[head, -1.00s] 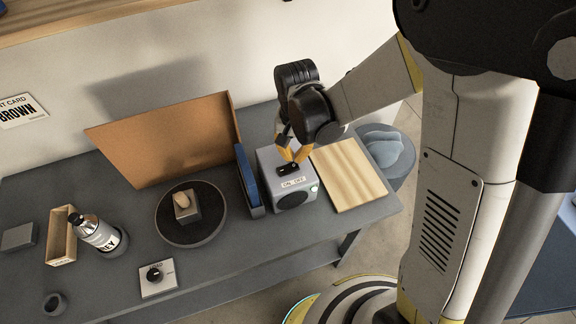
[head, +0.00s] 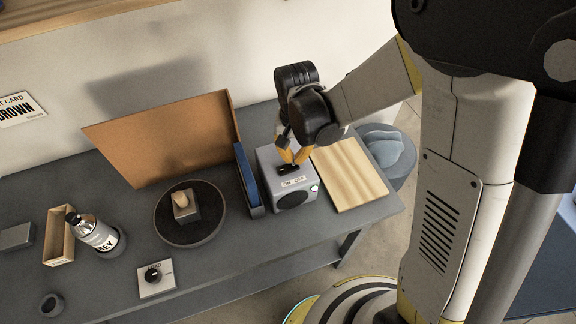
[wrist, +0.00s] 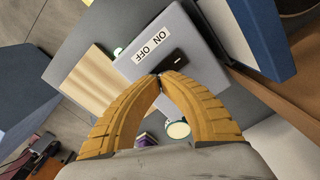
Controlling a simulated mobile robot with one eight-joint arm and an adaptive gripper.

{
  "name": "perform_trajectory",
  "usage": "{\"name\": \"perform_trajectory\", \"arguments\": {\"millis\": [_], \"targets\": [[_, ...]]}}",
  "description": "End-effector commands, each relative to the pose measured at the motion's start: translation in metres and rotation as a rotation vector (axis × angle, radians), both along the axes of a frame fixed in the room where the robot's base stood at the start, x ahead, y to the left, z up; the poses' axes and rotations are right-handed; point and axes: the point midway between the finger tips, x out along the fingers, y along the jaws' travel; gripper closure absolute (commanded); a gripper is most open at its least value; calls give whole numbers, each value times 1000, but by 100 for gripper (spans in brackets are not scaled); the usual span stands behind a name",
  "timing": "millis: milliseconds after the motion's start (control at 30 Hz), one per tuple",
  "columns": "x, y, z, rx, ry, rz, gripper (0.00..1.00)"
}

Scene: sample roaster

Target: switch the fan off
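The fan is a grey box (head: 272,164) on the dark table, with a round dark grille on its front. A label reading ON and OFF (head: 294,182) is on its top, and it also shows in the wrist view (wrist: 151,47). A small light (head: 314,188) on its front corner looks green. The black switch (wrist: 174,62) lies beside the label. My gripper (head: 290,164) points down over the fan top at the switch. In the wrist view its yellow fingertips (wrist: 160,77) come together next to the switch; I cannot tell whether they touch it.
A blue upright panel (head: 247,178) stands close left of the fan, with a brown board (head: 165,140) behind. A wooden board (head: 348,175) lies to the right. A round dark tray (head: 190,235), a bottle (head: 95,234) and a knob plate (head: 155,278) are further left.

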Motion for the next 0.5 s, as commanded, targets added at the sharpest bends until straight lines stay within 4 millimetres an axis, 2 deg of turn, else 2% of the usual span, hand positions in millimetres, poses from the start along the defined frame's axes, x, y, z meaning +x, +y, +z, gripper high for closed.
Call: {"name": "perform_trajectory", "arguments": {"millis": [500], "targets": [[0, 0, -8, 0, 0, 0, 100]]}}
